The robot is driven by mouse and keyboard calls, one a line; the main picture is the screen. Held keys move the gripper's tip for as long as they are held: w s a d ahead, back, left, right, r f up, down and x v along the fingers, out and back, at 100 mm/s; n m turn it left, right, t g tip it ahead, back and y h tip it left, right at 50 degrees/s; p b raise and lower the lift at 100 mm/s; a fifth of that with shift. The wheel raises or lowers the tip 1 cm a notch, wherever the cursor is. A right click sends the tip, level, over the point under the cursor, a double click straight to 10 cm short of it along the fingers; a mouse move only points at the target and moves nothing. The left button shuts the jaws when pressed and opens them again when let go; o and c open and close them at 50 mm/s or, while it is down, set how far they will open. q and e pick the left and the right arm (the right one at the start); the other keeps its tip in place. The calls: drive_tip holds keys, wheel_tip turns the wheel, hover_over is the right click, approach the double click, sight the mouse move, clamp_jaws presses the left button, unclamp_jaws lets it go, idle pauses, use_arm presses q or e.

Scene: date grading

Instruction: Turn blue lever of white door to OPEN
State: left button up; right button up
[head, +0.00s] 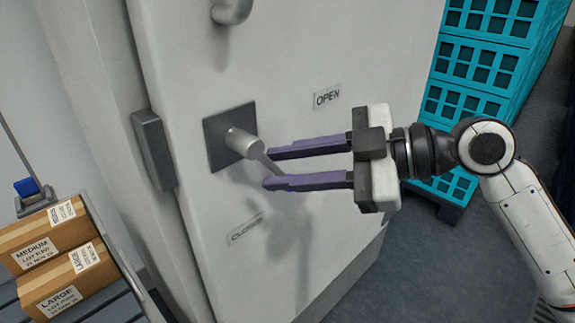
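The white door (290,50) fills the middle of the head view. Its lever has a grey round hub (240,143) on a dark square plate, and a thin grey arm slanting down to the right. My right gripper (267,168) comes from the right with purple fingers apart, one above and one below the lever arm. Contact cannot be told. My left gripper is out of view.
A fixed handle (232,10) is on the door above the lever. A dark grey box (153,150) is at the door's left edge. Cartons (65,285) lie on a conveyor at lower left. Stacked turquoise crates (485,60) stand at right. Floor shows at lower right.

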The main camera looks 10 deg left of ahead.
drive_tip(key=shift+d, duration=0.1)
drive_tip(key=v, duration=1)
drive_tip(key=shift+c, duration=0.4)
